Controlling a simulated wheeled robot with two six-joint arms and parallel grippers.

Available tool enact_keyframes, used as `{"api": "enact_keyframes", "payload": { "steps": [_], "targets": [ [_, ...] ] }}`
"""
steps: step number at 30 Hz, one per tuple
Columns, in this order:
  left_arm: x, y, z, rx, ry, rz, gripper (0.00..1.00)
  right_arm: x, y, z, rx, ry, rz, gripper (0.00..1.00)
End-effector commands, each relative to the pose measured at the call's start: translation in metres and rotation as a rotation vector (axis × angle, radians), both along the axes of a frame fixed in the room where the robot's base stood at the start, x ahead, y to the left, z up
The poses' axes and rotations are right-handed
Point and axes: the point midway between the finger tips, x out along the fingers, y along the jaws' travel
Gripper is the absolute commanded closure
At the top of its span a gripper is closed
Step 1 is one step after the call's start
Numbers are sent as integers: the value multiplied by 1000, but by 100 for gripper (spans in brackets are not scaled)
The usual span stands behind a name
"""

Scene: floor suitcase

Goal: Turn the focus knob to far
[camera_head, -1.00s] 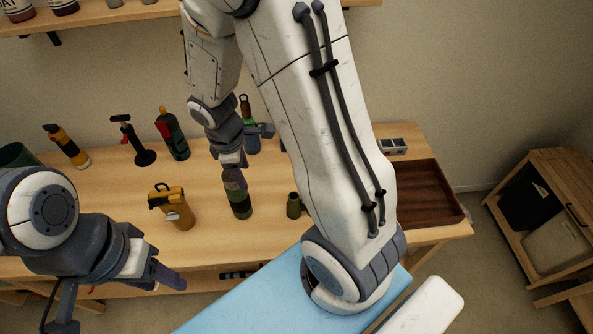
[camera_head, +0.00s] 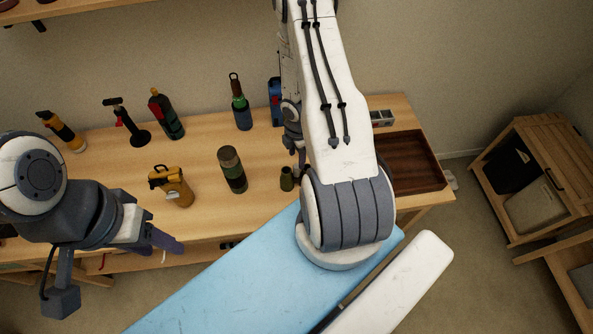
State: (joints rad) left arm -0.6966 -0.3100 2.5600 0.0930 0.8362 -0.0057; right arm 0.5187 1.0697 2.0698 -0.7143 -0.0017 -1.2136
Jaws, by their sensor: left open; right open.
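A dark green cylinder with an olive band (camera_head: 232,168) stands upright on the wooden table. A small olive-green object (camera_head: 287,179) stands to its right. I cannot make out a focus knob on either at this size. My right gripper (camera_head: 299,160) is open and points down just right of the small olive object; my own arm hides much of it, and I cannot tell whether it touches the object. My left gripper (camera_head: 165,241) is open and empty at the table's front edge, at the left.
A yellow container (camera_head: 172,187), a green-and-blue bottle (camera_head: 241,106), a dark red-and-green bottle (camera_head: 167,115), a black stand (camera_head: 128,122) and a yellow-black tool (camera_head: 60,130) stand on the table. A brown tray (camera_head: 412,160) lies at right. A wooden cabinet (camera_head: 528,185) stands beyond.

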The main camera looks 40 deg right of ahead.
Motion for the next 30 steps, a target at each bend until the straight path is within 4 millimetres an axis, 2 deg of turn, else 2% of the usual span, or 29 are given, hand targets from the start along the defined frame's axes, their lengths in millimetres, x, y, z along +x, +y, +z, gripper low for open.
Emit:
{"api": "enact_keyframes", "payload": {
  "steps": [1,12,17,26,29,30],
  "targets": [
    [0,0,-15,0,0,-1,50,0,0,-15,0,1,2,39],
    [0,0,-67,0,0,0,50,0,0,-67,0,1,1,39],
    [0,0,-77,0,0,3,50,0,0,-77,-1,1,1,39],
    [0,0,-76,0,0,4,50,0,0,-77,0,1,2,39],
    [0,0,-76,0,0,4,50,0,0,-77,0,1,2,74],
    [0,0,-76,0,0,4,50,0,0,-77,0,1,2,89]
  ]
}}
